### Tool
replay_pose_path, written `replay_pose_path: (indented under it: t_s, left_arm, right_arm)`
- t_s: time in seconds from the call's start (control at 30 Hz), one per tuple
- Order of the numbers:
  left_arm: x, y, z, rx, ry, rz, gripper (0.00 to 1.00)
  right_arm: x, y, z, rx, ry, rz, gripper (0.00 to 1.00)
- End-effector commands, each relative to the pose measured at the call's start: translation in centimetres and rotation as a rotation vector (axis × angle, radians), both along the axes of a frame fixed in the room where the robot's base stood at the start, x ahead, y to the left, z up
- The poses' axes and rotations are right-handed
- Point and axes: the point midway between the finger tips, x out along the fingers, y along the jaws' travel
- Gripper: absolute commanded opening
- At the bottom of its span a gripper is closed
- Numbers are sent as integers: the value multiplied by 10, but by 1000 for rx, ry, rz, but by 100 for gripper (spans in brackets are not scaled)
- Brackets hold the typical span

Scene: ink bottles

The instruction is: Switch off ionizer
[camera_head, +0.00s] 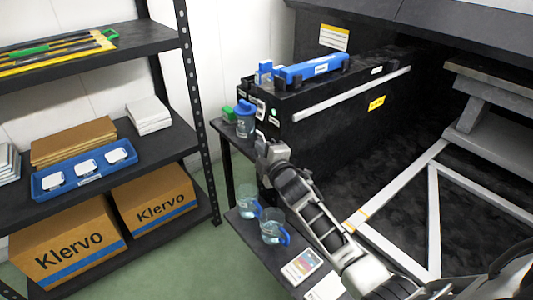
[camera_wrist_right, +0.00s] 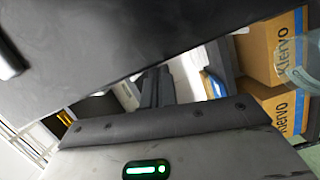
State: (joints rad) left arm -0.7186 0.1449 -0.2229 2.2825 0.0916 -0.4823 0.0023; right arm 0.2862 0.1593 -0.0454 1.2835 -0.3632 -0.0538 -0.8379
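A long blue bar device (camera_head: 312,68), which looks like the ionizer, lies on top of the black machine (camera_head: 345,150). A smaller blue part (camera_head: 266,70) sits at its left end. The machine's end panel has small pale fittings (camera_head: 261,108); I cannot tell which is a switch or its position. My right gripper (camera_head: 262,143) is just below and in front of this panel, apart from the blue bar. In the right wrist view its dark fingers (camera_wrist_right: 157,87) are close together, with nothing visible between them. My left gripper is out of view.
A blue-lidded jug (camera_head: 245,121) and a green item (camera_head: 228,113) stand left of the gripper. Two clear beakers with blue handles (camera_head: 272,227) stand on a lower dark shelf. A shelving rack (camera_head: 168,140) with boxes stands left. Green floor between is clear.

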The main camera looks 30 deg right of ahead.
Motion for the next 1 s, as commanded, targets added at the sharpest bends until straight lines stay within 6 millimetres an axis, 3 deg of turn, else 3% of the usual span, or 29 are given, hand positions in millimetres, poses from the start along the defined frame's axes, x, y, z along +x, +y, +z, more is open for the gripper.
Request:
replay_pose_path:
  t_s: [0.17, 0.3, 0.6, 0.8, 1.0]
  left_arm:
    - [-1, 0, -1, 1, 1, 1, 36]
    - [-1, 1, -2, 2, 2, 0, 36]
    - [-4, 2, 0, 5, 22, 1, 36]
    - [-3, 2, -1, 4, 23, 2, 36]
    - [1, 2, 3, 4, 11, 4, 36]
  right_arm:
    - [-3, 18, -1, 5, 0, 0, 0]
    - [-12, 44, 0, 3, -1, 2, 0]
    - [-80, 43, 1, -1, 0, 2, 0]
    - [-102, 44, 1, -1, -2, 2, 0]
    - [-107, 44, 1, -1, -4, 2, 0]
